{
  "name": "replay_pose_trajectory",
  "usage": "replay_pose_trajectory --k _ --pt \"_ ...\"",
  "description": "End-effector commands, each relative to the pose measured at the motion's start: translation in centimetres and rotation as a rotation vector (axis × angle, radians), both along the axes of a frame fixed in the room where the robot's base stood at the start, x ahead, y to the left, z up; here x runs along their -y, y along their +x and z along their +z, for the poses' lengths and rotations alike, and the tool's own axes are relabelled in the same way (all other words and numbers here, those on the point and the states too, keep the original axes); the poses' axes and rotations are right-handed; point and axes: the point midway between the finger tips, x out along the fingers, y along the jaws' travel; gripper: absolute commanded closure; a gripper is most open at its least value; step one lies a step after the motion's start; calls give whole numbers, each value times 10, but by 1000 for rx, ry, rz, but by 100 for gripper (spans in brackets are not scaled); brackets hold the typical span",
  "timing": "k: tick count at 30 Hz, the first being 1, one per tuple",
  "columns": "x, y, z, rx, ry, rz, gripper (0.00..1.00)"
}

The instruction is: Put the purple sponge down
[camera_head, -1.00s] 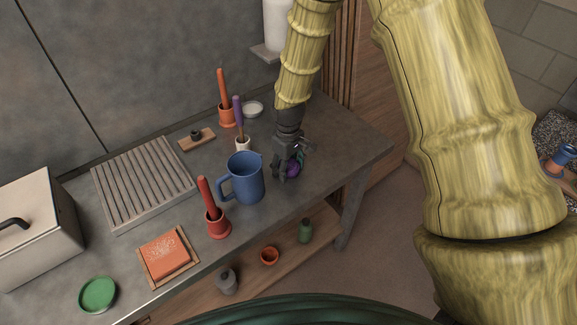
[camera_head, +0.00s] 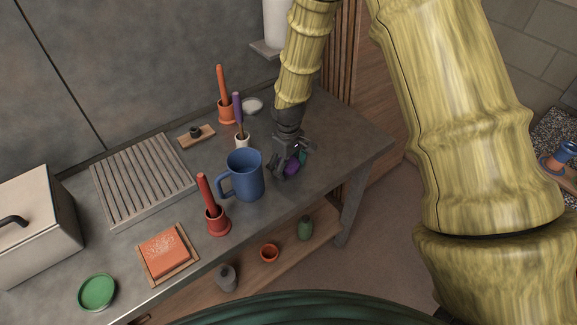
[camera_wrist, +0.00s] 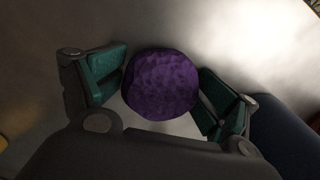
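The purple sponge (camera_head: 292,167) is at the right part of the grey worktop, to the right of the blue mug. In the wrist view the rounded, rough purple sponge (camera_wrist: 160,84) lies between my fingers, on or close to the grey surface. My gripper (camera_head: 291,164) points down around it. Its fingers are spread, with green pads on both sides of the sponge in the wrist view (camera_wrist: 163,78). The pads slant away and do not appear to clamp it. The sponge's underside is hidden.
The blue mug (camera_head: 246,177) stands close at the left. Behind it are a white pot with a purple-handled tool (camera_head: 242,141) and an orange-red pot (camera_head: 227,117). A red pot (camera_head: 217,223) stands nearer the front. The worktop right of my gripper (camera_head: 345,145) is clear.

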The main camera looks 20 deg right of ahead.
Motion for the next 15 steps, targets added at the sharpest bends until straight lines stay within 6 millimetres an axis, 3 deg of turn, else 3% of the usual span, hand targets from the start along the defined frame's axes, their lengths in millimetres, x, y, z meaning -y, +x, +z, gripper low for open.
replay_pose_trajectory --k 5,15 --pt "0 1 5 2 0 0 19" --pt "0 2 39 5 2 0 19"
